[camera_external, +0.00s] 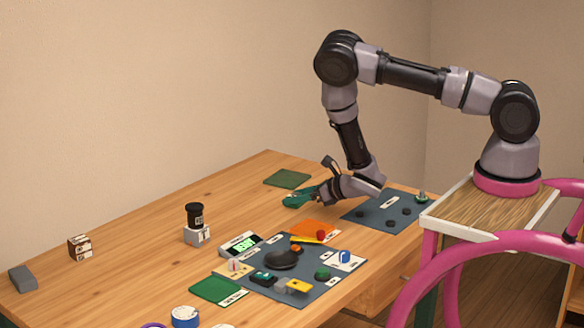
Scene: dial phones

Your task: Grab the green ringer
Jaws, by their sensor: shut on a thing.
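My gripper (322,194) is low over the right half of the wooden table, tilted and pointing left. It is shut on a teal-green object, seemingly the green ringer (298,198), which shows at its fingertips. The object's exact shape is too small to make out and its right part is hidden by the fingers. I cannot tell whether it touches the table.
A dark green square (287,178) lies behind the gripper. A blue-grey mat (358,214) with dark round pieces is to its right. A crowded mat (325,289) with phone parts lies in front. The table's left (130,262) is mostly clear.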

